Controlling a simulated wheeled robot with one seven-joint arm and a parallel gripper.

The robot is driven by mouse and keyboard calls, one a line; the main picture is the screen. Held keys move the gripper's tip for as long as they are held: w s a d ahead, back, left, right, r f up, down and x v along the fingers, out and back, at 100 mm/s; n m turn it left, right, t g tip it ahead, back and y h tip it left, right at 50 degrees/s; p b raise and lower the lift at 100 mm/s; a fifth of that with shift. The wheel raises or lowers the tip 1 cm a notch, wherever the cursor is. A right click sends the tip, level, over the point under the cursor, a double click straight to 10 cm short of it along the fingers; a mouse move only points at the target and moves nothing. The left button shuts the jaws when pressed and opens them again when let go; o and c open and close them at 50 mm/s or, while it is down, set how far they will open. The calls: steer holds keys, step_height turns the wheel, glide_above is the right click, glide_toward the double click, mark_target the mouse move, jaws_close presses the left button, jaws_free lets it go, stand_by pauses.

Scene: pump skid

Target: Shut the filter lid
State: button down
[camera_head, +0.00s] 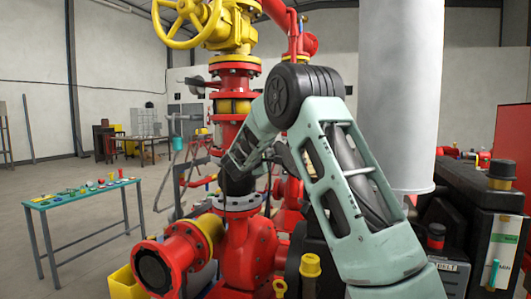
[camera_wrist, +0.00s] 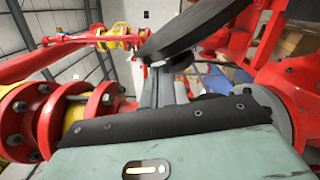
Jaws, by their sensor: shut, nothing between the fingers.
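A dark, flat round plate, which looks like the filter lid (camera_wrist: 192,28), fills the upper middle of the wrist view and is seen nearly edge-on, tilted. Its hinge and the filter opening cannot be made out. My gripper (camera_wrist: 166,80) points toward it with its grey fingers together and nothing held. The fingertips are just below the plate's lower edge; I cannot tell whether they touch it. In the head view my arm reaches down to the left, in front of the red pipework, and its own links hide the fingers. I cannot pick out the lid there.
Red flanged pipes (camera_wrist: 22,120) stand close on the left of the wrist view, with more red pipework on the right. In the head view, a yellow handwheel (camera_head: 187,22) is above, a large grey column (camera_head: 400,90) is right of the arm, and a green-topped table (camera_head: 85,192) is left.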

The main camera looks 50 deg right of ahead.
mark_target(277, 151)
steer(key=shift+s+m+b, duration=0.2)
steer(key=shift+m+b, duration=0.1)
steer(key=shift+b, duration=0.55)
